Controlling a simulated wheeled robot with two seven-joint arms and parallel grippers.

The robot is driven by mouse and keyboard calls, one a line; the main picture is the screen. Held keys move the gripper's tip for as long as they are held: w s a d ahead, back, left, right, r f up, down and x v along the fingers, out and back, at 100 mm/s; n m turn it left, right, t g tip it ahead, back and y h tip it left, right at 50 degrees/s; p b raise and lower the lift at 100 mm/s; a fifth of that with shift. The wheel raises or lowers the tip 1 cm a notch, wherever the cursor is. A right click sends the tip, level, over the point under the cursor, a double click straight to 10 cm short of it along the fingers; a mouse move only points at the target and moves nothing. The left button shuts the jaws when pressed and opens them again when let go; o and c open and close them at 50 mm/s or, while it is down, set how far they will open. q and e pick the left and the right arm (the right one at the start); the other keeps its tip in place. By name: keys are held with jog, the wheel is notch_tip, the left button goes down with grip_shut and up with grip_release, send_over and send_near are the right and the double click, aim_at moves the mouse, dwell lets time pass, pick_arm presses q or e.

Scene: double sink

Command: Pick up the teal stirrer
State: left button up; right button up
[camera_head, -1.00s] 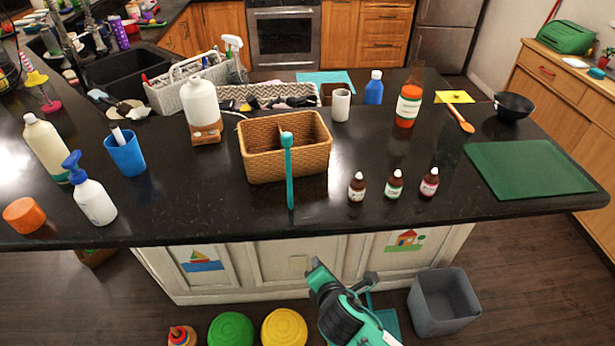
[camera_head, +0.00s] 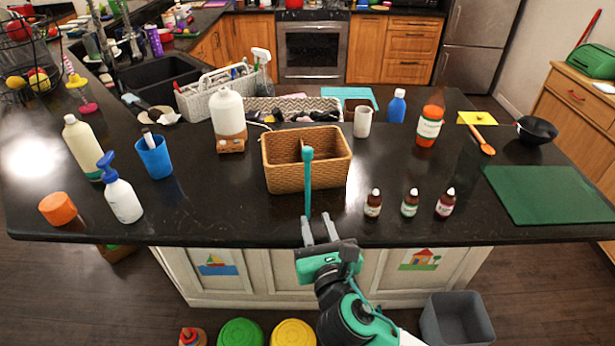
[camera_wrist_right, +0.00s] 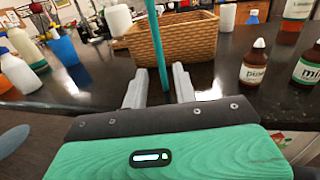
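The teal stirrer (camera_head: 308,180) leans upright against the front of the wicker basket (camera_head: 279,178), its knobbed end up and its lower end at the counter near the front edge. My right gripper (camera_head: 319,228) is open at the counter's front edge, just below and in front of the stirrer. In the right wrist view, the stirrer (camera_wrist_right: 158,50) stands between the two open fingers (camera_wrist_right: 160,85), with gaps on both sides. Whether its lower end lies fully between the fingertips in depth is hard to tell. My left gripper is not in view.
Several small dropper bottles, including one (camera_head: 373,204), stand close to the right of the stirrer. A blue cup (camera_head: 154,158) and pump bottle (camera_head: 122,198) stand to the left. A green board (camera_head: 550,195) lies at the right. The counter front between pump bottle and stirrer is clear.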

aim_at(308, 200)
jog(key=x, duration=0.3)
jog(key=p+x, duration=0.2)
jog(key=x, duration=0.2)
jog(key=shift+w+a+p, duration=0.15)
jog(key=shift+w+p, duration=0.15)
jog(key=shift+w, duration=0.1)
jog(key=shift+w+f, duration=0.1)
jog(key=shift+w, duration=0.2)
jog(key=shift+c, duration=0.2)
grip_shut()
